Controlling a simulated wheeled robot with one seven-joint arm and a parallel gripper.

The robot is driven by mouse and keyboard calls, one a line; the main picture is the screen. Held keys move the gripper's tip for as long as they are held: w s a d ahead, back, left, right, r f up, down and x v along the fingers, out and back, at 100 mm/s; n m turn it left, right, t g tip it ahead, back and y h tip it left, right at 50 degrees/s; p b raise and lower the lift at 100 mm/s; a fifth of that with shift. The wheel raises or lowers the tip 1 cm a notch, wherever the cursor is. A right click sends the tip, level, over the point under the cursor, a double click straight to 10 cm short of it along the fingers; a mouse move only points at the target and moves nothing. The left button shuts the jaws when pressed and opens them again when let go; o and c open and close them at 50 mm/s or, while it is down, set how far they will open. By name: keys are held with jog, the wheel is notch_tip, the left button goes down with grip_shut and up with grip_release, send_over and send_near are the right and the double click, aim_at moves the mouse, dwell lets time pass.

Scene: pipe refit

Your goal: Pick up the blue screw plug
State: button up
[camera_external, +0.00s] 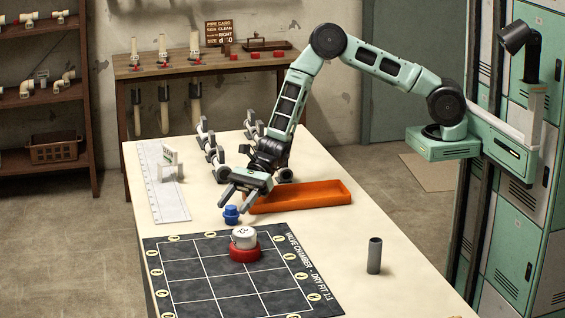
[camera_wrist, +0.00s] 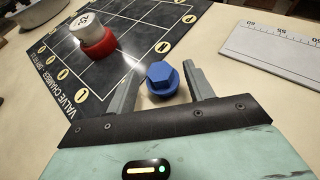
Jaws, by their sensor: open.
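The blue screw plug (camera_external: 231,215) stands on the pale table, just beyond the far edge of the black grid mat. In the wrist view the plug (camera_wrist: 161,78) has a hexagonal head on a wider round base and lies ahead of and between my fingers. My gripper (camera_external: 233,199) is open and empty, its fingers angled down towards the plug in the outside view. In the wrist view the fingertips of my gripper (camera_wrist: 162,76) show on either side of the plug. I cannot tell whether either finger touches it.
A white-topped red piece (camera_external: 244,245) stands on the black mat (camera_external: 180,272). An orange tray (camera_external: 325,197) lies beside my gripper. A ruler (camera_external: 165,190) lies at left, with a small white stand (camera_external: 170,165) on it. A grey tube (camera_external: 374,256) stands at right.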

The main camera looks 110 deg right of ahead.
jog(key=c, duration=1.1)
jog(key=shift+o, duration=0.2)
